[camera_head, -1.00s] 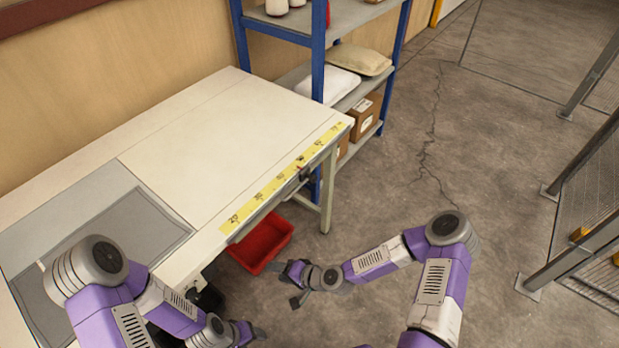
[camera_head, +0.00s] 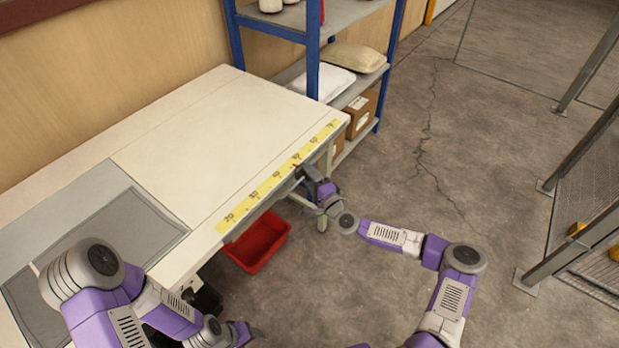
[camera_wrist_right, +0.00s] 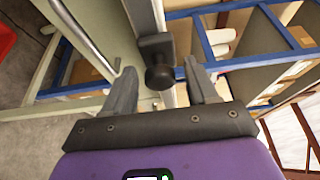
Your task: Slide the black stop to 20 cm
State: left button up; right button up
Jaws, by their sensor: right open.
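The yellow scale strip (camera_head: 263,189) runs along the table's front edge, with the 20 mark at its near left end. The black stop (camera_wrist_right: 158,72) with its round knob sits on the edge rail in the right wrist view. In the head view it is mostly hidden by my right gripper (camera_head: 308,173), around the 40 to 50 stretch of the scale. My right gripper (camera_wrist_right: 160,82) is open, with one finger on each side of the knob and visible gaps. My left gripper (camera_head: 248,333) is low at the bottom, below the table edge; its jaws are unclear.
The white table (camera_head: 200,130) has a clear top. A red bin (camera_head: 258,243) stands on the floor under its front edge. A blue-framed shelf (camera_head: 314,60) with pillows (camera_head: 355,57) and boxes (camera_head: 360,112) stands at the table's far right end. A mesh fence (camera_head: 585,210) is at right.

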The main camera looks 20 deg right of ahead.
jog(key=shift+w+a, duration=0.15)
jog(key=shift+w, duration=0.2)
